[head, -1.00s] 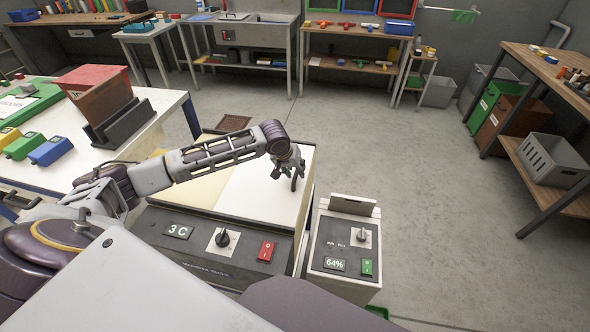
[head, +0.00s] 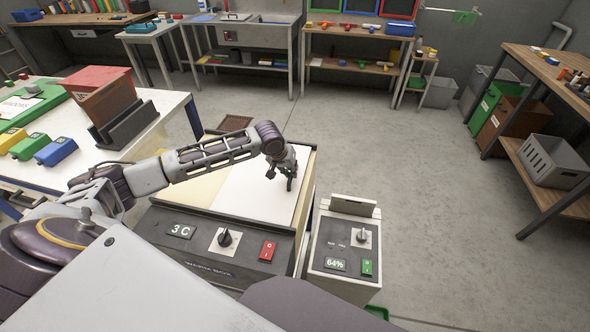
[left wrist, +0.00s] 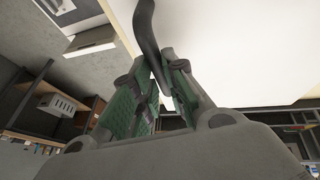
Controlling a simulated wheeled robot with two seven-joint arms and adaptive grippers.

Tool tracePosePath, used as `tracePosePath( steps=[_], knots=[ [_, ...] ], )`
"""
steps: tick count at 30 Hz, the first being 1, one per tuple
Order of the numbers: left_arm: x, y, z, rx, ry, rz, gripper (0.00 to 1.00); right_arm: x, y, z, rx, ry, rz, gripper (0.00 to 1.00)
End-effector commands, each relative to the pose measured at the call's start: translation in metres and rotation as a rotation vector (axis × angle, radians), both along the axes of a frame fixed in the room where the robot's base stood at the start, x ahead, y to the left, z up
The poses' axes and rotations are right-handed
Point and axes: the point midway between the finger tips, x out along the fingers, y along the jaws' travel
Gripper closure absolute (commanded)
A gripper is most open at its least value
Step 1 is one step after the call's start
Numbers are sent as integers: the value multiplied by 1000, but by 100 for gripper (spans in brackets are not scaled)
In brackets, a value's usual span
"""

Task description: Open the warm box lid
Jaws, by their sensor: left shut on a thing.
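The warm box (head: 205,240) stands in front of me, with a dark front panel showing a "3 C" display, a black knob and a red switch. Its white lid (head: 250,190) is on top and looks down. My left gripper (head: 287,175) is over the lid's right part. In the left wrist view its green-padded fingers (left wrist: 160,92) are shut on a dark curved handle (left wrist: 149,40), with the white lid surface (left wrist: 230,45) behind. The fingers hide part of the handle. My right gripper is not in view.
A smaller unit (head: 340,250) with a "64%" display and green switch stands close to the box's right. The floor (head: 400,160) to the right is clear.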

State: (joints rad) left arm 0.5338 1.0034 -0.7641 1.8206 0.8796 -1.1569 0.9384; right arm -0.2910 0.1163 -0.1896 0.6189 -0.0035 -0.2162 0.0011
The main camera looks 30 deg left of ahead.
Motion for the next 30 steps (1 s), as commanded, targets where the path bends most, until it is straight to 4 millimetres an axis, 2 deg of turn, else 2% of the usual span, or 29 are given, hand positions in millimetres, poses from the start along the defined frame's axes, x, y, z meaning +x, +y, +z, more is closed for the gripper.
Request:
tracePosePath(
  steps=[10,18,30],
  knots=[
    [-7,51,2,4,6,5,100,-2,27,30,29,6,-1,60],
    [-17,92,2,4,6,5,100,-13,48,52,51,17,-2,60],
    [-32,148,1,2,7,4,100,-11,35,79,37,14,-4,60]
  ],
)
